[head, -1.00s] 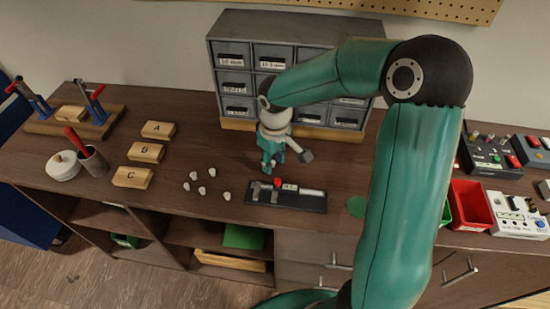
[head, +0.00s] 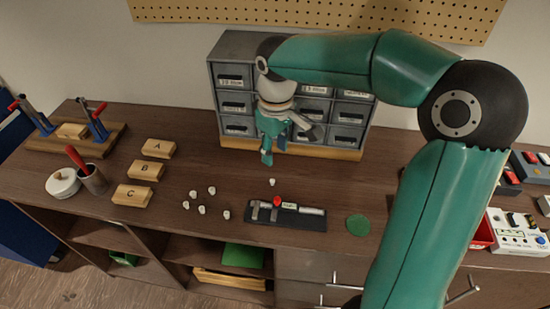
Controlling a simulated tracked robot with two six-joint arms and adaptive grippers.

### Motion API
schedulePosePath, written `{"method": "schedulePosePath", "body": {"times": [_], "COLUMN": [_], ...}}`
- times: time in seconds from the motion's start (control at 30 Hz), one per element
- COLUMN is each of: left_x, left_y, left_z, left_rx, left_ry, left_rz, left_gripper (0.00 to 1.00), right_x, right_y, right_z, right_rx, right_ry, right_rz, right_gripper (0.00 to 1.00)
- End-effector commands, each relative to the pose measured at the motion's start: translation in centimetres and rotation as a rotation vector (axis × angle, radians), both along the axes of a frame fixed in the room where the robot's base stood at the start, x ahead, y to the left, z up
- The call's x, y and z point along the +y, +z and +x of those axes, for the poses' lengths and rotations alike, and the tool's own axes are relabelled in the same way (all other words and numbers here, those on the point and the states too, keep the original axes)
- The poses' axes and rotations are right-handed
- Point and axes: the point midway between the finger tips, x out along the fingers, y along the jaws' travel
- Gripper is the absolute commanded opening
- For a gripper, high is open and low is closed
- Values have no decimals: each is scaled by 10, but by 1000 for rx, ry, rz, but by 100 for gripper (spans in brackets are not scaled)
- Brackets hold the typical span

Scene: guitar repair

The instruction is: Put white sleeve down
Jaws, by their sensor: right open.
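A small white sleeve (head: 272,182) stands alone on the brown workbench, just behind the dark tray (head: 312,222). My right gripper (head: 273,152) is above and slightly behind it, pointing down, open and apart from it. Several similar small white pieces (head: 202,210) stand in a loose group to the left. My left gripper is not in view.
A grey drawer cabinet (head: 236,118) stands behind my right gripper. Wooden blocks A (head: 158,148), B (head: 146,170) and C (head: 133,195) stand at the left. A green disc (head: 358,225) lies right of the tray. Bench around the sleeve is clear.

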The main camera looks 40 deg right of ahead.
Motion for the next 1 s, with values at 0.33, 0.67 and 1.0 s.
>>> {"method": "schedulePosePath", "body": {"times": [0.33, 0.67, 1.0], "left_x": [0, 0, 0], "left_y": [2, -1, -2], "left_z": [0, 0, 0], "left_rx": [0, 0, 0], "left_ry": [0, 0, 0], "left_rz": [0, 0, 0], "left_gripper": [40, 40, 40], "right_x": [-5, -1, -1], "right_y": [41, 5, -59], "right_z": [8, 16, 16], "right_rx": [47, 41, 39], "right_ry": [490, 515, 513], "right_rz": [3, 2, 1], "right_gripper": [44, 44, 44]}}
